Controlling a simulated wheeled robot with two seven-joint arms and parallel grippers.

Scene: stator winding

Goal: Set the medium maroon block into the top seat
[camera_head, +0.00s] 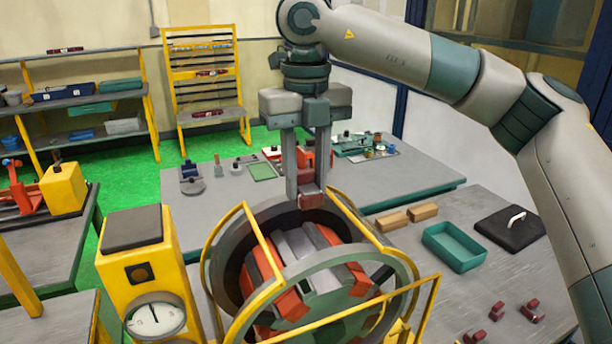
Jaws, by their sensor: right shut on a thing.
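My right gripper (308,198) comes down from above, its fingers shut on a maroon block (312,201). The block is just above the far rim of the stator (228,275), a round grey housing with a slotted core inside. Orange-red pieces (291,305) sit in some of the core's slots. The top seat is not clearly visible; the fingers and the rim partly cover that area. I cannot tell whether the block touches the stator. My left gripper is out of view.
Yellow guard rails (262,238) surround the stator. A yellow box with a dial gauge (155,318) stands at its left. Three maroon pieces (532,311) lie on the right bench, near a teal tray (454,246), two tan blocks (424,212) and a black lid (510,229).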

